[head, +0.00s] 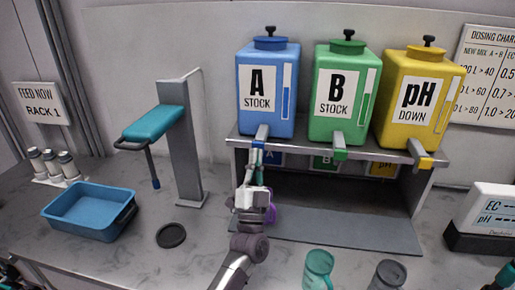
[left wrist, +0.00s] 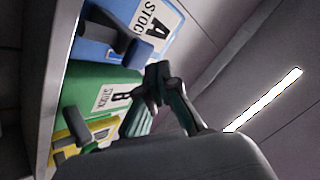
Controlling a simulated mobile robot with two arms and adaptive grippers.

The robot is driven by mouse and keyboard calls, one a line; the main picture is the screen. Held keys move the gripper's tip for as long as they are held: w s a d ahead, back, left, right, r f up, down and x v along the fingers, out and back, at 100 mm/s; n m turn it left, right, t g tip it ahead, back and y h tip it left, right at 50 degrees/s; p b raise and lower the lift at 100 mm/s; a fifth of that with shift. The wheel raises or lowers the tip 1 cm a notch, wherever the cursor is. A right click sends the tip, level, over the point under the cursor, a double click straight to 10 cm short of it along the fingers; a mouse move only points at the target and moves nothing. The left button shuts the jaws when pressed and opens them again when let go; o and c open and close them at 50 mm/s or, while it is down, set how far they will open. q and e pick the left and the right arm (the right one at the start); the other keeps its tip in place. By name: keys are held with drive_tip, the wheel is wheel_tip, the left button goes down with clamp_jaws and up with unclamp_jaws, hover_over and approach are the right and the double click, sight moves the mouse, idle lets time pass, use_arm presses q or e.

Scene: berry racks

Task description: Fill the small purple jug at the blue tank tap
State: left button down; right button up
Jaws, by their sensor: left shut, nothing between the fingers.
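The blue tank (head: 267,85), marked A STOCK, stands on the shelf and also shows in the left wrist view (left wrist: 100,28). Its tap (head: 262,132) hangs over the shelf's front edge; its blue end shows in the left wrist view (left wrist: 137,52). My left gripper (head: 257,155) is upright right at this tap, shut and empty. In the left wrist view its fingertips (left wrist: 158,75) are together beside the tap; contact is unclear. A small purple patch (head: 271,212) behind my left wrist may be the jug, mostly hidden. My right gripper is not clearly in view.
Green (head: 322,118) and yellow (head: 395,125) tanks stand right of the blue one. A teal cup (head: 318,268) and a grey cup (head: 387,275) stand in front. A blue tray (head: 85,222), a black disc (head: 171,235) and a grey post stand left. The shelf's bay has free room.

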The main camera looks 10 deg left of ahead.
use_arm(q)
drive_tip(key=shift+w, duration=0.45)
drive_tip(key=shift+w+b, duration=0.5)
drive_tip(key=shift+b, duration=0.25)
idle(0.6)
idle(4.3)
drive_tip(key=shift+s+p, duration=0.8)
drive_tip(key=shift+s, duration=0.15)
